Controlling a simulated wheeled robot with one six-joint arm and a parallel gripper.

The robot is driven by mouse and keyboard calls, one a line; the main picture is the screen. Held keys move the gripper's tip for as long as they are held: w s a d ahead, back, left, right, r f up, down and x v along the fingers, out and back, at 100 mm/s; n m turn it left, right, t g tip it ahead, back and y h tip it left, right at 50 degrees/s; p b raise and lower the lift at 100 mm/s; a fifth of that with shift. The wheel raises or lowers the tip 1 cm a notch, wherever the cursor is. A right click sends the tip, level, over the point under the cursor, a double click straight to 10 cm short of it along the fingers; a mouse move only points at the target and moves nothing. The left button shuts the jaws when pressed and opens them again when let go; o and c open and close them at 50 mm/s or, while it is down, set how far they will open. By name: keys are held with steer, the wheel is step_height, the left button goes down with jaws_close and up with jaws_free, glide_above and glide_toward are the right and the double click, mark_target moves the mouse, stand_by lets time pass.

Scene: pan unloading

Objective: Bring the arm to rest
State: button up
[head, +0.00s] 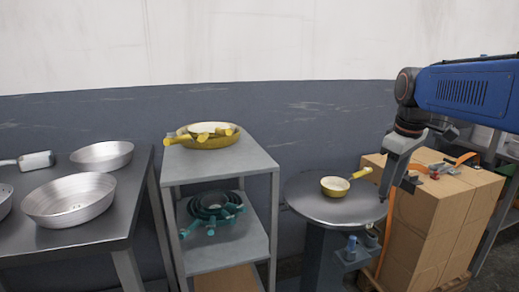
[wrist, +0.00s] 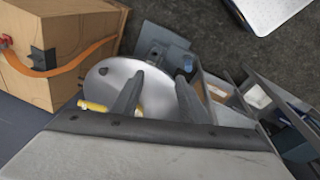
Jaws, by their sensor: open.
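My blue arm reaches in from the right in the head view, and my gripper (head: 398,190) hangs down over the right edge of the round metal table (head: 312,209). In the wrist view my gripper (wrist: 155,92) shows its two fingers apart with nothing held between them. A small yellow pan (head: 336,186) with a cream inside stands on the round table, its handle pointing right toward my gripper but apart from it. In the wrist view the pan's yellow handle (wrist: 92,106) shows beside a finger, and the rest is mostly hidden.
A grey shelf (head: 222,164) holds stacked yellow pans (head: 205,142) on top and teal pans (head: 212,207) below. Cardboard boxes (head: 424,217) with an orange strap stand right of the round table. A dark table (head: 118,212) at left bears metal pans (head: 70,203).

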steer(key=s+a+f+m+t, duration=0.1)
steer(key=s+a+f+m, duration=0.2)
steer(key=s+f, duration=0.5)
steer(key=s+a+f+m+t, duration=0.1)
steer(key=s+a+f+m, duration=0.2)
steer(key=s+f, duration=0.5)
steer(key=s, duration=0.6)
steer(key=shift+f+m+t, duration=0.3)
steer(key=shift+f+m, duration=0.1)
